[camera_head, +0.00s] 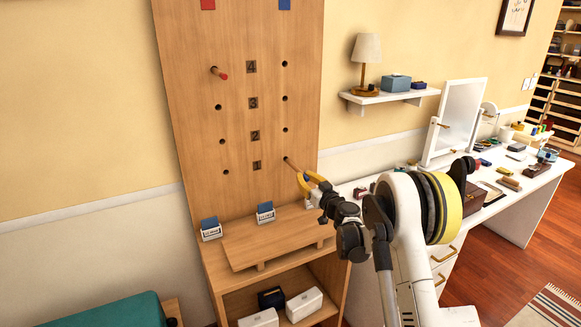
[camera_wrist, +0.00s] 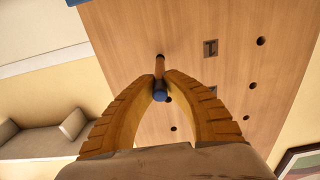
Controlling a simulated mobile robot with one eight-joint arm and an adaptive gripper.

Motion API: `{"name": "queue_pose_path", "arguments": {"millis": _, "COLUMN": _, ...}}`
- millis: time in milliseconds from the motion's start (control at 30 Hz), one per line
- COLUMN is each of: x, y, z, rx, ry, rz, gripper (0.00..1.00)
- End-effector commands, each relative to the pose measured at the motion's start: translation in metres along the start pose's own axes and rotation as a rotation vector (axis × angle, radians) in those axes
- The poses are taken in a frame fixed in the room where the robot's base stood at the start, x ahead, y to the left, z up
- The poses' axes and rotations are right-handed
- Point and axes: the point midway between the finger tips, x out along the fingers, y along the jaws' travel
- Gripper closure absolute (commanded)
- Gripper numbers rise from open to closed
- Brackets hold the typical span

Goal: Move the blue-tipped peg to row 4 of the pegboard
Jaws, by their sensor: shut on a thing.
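The pegboard (camera_head: 235,110) is a tall wooden panel with two columns of holes and number plates 1 to 4, with 1 lowest. The blue-tipped peg (camera_head: 291,162) is at the row 1 hole of the right column, its wooden shaft pointing out from the board. In the wrist view its shaft (camera_wrist: 160,66) meets the board and its blue end lies between my fingertips. My gripper (camera_head: 307,180) is shut on the peg near that end. The row 4 plate (camera_head: 251,67) has an open hole (camera_head: 284,64) to its right.
A red-tipped peg (camera_head: 220,73) sits in the left column at row 4. A wooden ledge with two small card holders (camera_head: 265,213) is below the board. A wall shelf with a lamp (camera_head: 366,60) and a white vanity (camera_head: 520,185) stand to the right.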

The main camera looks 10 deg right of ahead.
Motion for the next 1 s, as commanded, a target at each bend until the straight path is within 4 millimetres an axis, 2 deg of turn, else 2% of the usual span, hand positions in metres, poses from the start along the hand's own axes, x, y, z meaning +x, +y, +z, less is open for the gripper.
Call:
{"name": "queue_pose_path", "arguments": {"millis": 600, "x": -0.026, "y": 0.0, "z": 0.0, "rx": 0.0, "ry": 0.0, "rz": 0.0, "gripper": 1.0}}
{"name": "queue_pose_path", "arguments": {"millis": 1000, "x": -0.028, "y": 0.0, "z": -0.003, "rx": 0.0, "ry": 0.0, "rz": 0.0, "gripper": 1.0}}
